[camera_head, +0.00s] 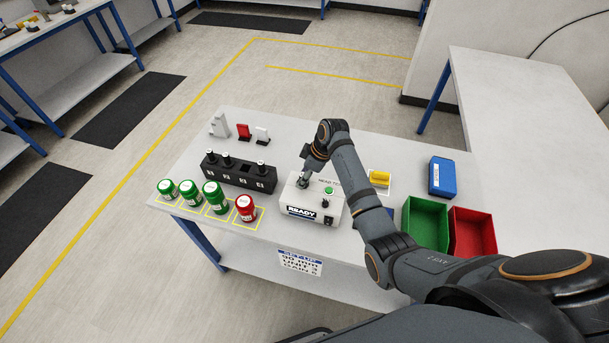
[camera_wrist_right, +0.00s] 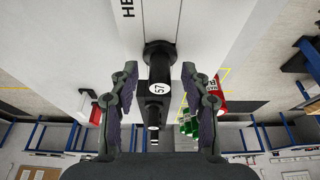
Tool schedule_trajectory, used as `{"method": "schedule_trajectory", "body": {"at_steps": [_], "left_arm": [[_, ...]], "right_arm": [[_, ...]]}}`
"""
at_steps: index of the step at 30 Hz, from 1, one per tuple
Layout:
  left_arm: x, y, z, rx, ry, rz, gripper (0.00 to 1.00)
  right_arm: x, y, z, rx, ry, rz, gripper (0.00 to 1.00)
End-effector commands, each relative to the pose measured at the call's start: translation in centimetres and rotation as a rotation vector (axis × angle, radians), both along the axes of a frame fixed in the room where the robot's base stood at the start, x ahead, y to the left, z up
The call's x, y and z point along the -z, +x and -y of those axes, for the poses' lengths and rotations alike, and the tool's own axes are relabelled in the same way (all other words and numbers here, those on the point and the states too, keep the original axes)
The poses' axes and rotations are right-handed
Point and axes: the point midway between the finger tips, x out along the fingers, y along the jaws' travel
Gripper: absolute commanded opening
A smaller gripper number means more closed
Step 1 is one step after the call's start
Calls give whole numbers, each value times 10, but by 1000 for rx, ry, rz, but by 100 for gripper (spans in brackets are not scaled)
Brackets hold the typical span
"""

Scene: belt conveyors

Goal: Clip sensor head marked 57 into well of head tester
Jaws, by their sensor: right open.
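The head tester (camera_head: 312,207) is a white box near the table's front edge, with a READY display (camera_head: 301,212) and a green button (camera_head: 329,190). My right gripper (camera_head: 303,184) is over its top left part. In the right wrist view, the sensor head marked 57 (camera_wrist_right: 158,88) is a black cylinder with a white round label. It stands in a black collar (camera_wrist_right: 158,54) on the tester's white top; whether it is fully seated I cannot tell. My right gripper (camera_wrist_right: 160,100) is open, its fingers apart on either side of the head. My left gripper is not in view.
A black rack (camera_head: 238,174) with several sensor heads and one empty slot stands left of the tester. Green jars (camera_head: 215,197) and a red jar (camera_head: 246,207) stand in front of it. Green (camera_head: 425,222) and red (camera_head: 473,232) bins and a blue box (camera_head: 442,176) are at right.

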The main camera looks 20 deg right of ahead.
Motion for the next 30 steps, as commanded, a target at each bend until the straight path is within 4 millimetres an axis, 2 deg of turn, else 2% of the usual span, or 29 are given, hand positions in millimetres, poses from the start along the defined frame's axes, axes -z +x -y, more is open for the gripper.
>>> {"method": "schedule_trajectory", "body": {"at_steps": [4,7,15,19,24,30], "left_arm": [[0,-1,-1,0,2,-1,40],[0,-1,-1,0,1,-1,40],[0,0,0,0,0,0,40],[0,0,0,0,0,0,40],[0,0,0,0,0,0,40],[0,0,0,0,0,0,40]], "right_arm": [[-3,0,1,0,-1,1,47],[-15,-2,6,1,-2,3,47],[-76,-14,24,1,-3,6,47],[-99,-19,31,0,-1,4,47],[-112,-23,34,0,0,0,47],[-113,-23,34,0,1,-1,47]]}}
